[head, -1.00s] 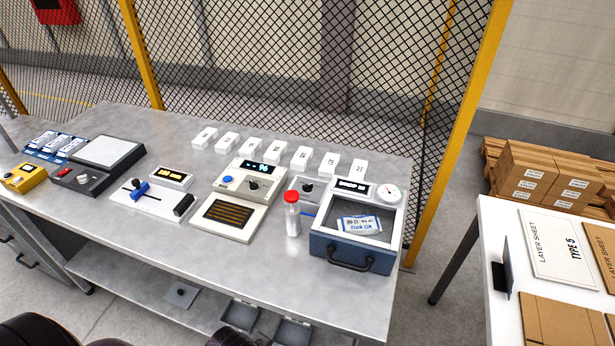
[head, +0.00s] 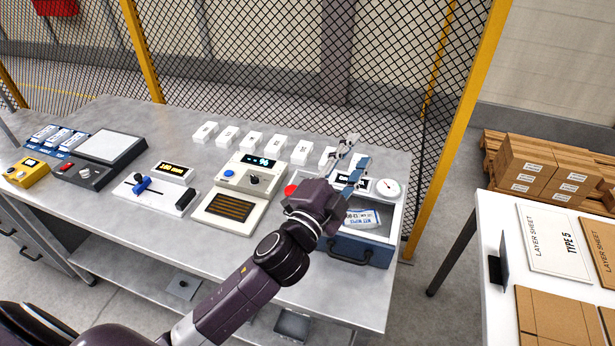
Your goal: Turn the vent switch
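My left gripper (head: 355,153) is over the table, above the back of the blue drawer box (head: 350,249). Its two fingers stand apart and I see nothing between them. My dark wrist covers the small grey unit with a dark knob, beside the drawer box, so I cannot see that unit now; no vent label is readable. The drawer box has a small display (head: 384,186) and a round gauge (head: 388,188); the gripper partly hides its top. A white machine (head: 238,195) with a dark knob (head: 254,179) stands to the left. My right gripper is not in view.
A red-capped bottle (head: 290,189) is mostly hidden by my arm. Several white labelled blocks (head: 250,141) stand in a row behind. A slider unit (head: 155,193) is further left. A mesh fence (head: 270,70) rises behind the table (head: 200,245).

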